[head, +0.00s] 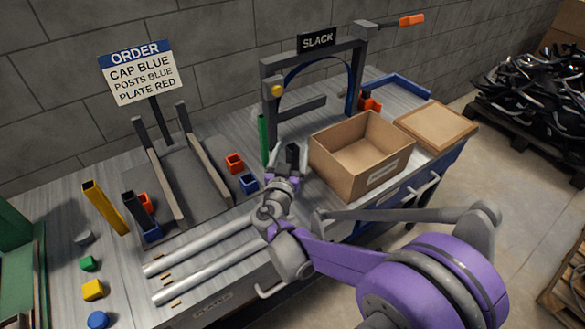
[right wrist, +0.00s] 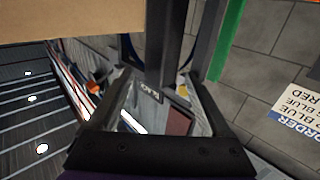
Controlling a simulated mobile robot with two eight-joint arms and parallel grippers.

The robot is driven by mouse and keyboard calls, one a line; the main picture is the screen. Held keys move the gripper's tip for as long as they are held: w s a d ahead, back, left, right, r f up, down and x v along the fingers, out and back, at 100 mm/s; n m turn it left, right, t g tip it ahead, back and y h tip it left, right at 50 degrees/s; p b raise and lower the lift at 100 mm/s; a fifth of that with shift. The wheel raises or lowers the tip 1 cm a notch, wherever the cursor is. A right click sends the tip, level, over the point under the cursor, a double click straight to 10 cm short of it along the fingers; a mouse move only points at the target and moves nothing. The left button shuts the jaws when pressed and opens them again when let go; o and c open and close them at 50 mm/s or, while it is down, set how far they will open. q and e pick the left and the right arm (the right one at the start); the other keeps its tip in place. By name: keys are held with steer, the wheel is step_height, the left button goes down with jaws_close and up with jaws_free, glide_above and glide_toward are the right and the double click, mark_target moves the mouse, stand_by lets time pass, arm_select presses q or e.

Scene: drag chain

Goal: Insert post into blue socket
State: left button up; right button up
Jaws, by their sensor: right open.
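A blue socket (head: 249,183) sits on the bench in front of an orange-red socket (head: 235,163), and it looks empty. A second blue socket (head: 152,233) is at the left, with a dark post (head: 132,208) that appears to stand in it. My right gripper (head: 287,160) is open, right of the first blue socket and left of the cardboard box. A dark upright piece (head: 292,154) shows between its fingers, perhaps another post. In the right wrist view a dark upright (right wrist: 165,45) runs between the open fingers; I cannot tell whether it is that piece. My left gripper is not in view.
A cardboard box (head: 335,180) stands close at the right. The SLACK frame (head: 268,110) and a green post (head: 263,138) are behind the gripper. A yellow post (head: 105,207) stands at the left. Two grey rods (head: 205,247) lie in front.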

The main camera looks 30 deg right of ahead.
steer(key=shift+x, duration=1)
jaws_close()
